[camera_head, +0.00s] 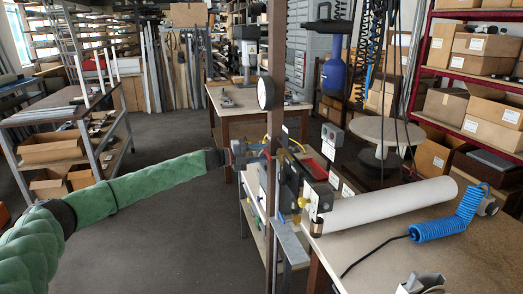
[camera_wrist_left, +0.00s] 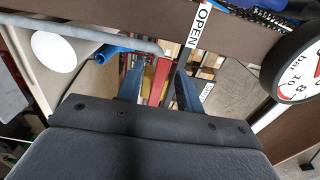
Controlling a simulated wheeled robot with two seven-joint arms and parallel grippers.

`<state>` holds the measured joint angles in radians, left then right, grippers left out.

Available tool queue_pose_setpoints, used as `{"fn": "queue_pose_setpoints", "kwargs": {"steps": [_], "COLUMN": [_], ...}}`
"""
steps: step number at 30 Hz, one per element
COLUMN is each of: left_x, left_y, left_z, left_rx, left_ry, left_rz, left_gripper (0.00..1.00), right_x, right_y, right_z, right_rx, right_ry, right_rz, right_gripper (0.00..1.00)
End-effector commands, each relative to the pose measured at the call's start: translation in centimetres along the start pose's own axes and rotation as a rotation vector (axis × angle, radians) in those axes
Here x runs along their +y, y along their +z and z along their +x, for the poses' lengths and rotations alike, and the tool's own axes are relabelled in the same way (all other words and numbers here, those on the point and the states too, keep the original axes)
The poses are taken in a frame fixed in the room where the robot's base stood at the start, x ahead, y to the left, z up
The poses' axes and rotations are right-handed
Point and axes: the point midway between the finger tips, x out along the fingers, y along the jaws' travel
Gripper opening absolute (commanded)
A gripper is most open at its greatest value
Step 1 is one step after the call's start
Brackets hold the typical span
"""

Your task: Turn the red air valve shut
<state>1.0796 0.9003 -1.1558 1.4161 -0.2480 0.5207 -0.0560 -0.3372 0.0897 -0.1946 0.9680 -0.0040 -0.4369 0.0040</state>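The red air valve's lever (camera_wrist_left: 159,80) shows in the left wrist view as a red bar between the two dark blue fingers of my left gripper (camera_wrist_left: 160,88). The fingers are apart, with a gap visible on either side of the lever. A white OPEN label (camera_wrist_left: 199,25) is above the fingers, and a smaller label (camera_wrist_left: 206,92) is right of them. In the head view my left gripper (camera_head: 250,152) is at the brown post (camera_head: 273,130), where the valve is mostly hidden. My right gripper is not clearly seen.
A round pressure gauge (camera_head: 265,93) is on the post above the gripper; it also shows close at right in the wrist view (camera_wrist_left: 297,68). A bench (camera_head: 430,260) at right holds a white roll (camera_head: 390,203) and blue coiled hose (camera_head: 440,228). Floor at left is clear.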

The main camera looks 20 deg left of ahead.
Motion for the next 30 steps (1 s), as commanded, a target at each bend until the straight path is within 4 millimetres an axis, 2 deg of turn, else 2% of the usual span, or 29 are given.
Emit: {"fn": "queue_pose_setpoints", "kwargs": {"steps": [6, 13, 18, 19, 30], "left_x": [-0.02, 0.03, 0.04, 0.05, 0.17], "left_y": [-0.01, -0.01, -0.01, -0.01, -0.05], "left_z": [0.78, 0.8, 0.79, 0.79, 0.8], "left_rx": [0.0, -0.001, -0.001, -0.001, 0.0], "left_ry": [0.0, 0.0, 0.0, 0.0, 0.001], "left_rz": [0.001, 0.0, 0.0, 0.0, 0.018], "left_gripper": [0.36, 0.36, 0.03, 0.0, 0.0], "right_x": [-0.01, 0.01, 0.06, 0.07, 0.18], "right_y": [0.95, 0.97, 0.96, 0.96, 0.88], "right_z": [0.05, 0.09, 0.09, 0.09, 0.39], "right_rx": [-0.007, -0.007, -0.007, -0.007, -0.008], "right_ry": [0.0, 0.0, 0.0, 0.001, 0.001], "right_rz": [0.0, 0.0, 0.001, 0.001, 0.0], "right_gripper": [0.36, 0.36, 0.36, 0.36, 0.36]}}
